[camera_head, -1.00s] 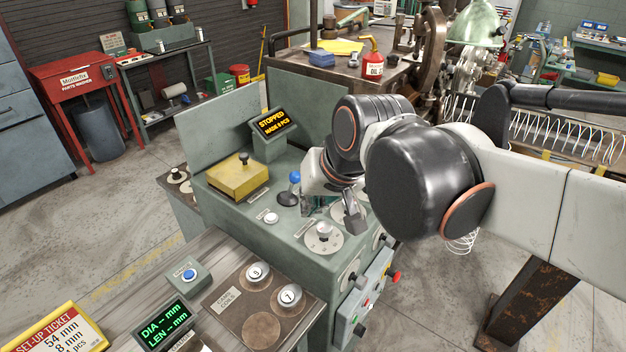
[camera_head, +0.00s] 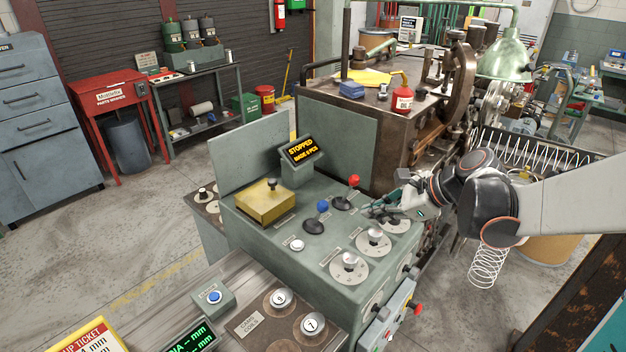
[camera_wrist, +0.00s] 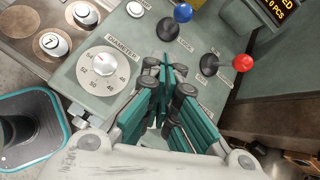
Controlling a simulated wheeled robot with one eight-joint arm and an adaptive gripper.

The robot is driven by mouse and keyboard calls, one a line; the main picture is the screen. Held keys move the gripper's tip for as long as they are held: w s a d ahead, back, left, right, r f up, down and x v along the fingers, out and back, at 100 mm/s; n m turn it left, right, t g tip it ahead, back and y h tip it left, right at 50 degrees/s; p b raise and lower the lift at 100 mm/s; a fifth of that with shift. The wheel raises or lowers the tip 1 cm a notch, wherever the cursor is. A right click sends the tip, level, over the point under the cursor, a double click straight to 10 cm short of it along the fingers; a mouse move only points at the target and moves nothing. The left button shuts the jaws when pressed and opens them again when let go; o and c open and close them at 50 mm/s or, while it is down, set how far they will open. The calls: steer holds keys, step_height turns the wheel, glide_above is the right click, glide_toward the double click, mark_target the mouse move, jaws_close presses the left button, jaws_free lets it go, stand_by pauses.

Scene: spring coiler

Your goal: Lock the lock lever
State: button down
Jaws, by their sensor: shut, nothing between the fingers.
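Two ball-topped levers stand on the green control panel (camera_head: 290,262): one with a blue ball (camera_head: 323,206) and one with a red ball (camera_head: 354,181). They also show in the wrist view, blue (camera_wrist: 183,13) and red (camera_wrist: 242,62), on black round bases. I cannot read their small labels surely enough to tell which is the lock lever. My gripper (camera_head: 376,212), with teal fingers, is shut and empty. It is to the right of both levers and apart from them, over or beside the dials. In the wrist view its fingers (camera_wrist: 172,85) hide part of the panel.
Several white-knobbed dials, including the diameter dial (camera_wrist: 103,68), lie close to my gripper. A yellow block (camera_head: 266,203) and a display reading STOPPED (camera_head: 302,150) stand farther left. A wire coil (camera_head: 488,266) hangs beside my arm.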

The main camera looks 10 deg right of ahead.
steer(key=shift+s+d+r+m+t+y, duration=0.15)
steer(key=shift+s+d+m+t+y, duration=0.1)
steer(key=shift+s+d+m, duration=0.4)
steer(key=shift+s+d+r+m+t+y, duration=0.15)
steer(key=shift+s+d+m+t+y, duration=0.15)
steer(key=shift+d+m, duration=0.65)
steer(key=shift+a, duration=0.1)
steer(key=b+x, duration=0.3)
steer(key=x, duration=0.7)
steer(key=shift+f, duration=0.25)
steer(key=shift+w+a+r, duration=0.3)
steer(key=shift+w+a, duration=0.55)
steer(key=shift+a, duration=0.05)
steer(key=shift+w+a+r, duration=0.2)
steer(key=shift+w+a, duration=0.3)
steer(key=shift+w+a+r+g+h+p, duration=0.15)
steer(key=shift+w+r+g+h+p, duration=0.1)
steer(key=shift+r+g+p, duration=0.15)
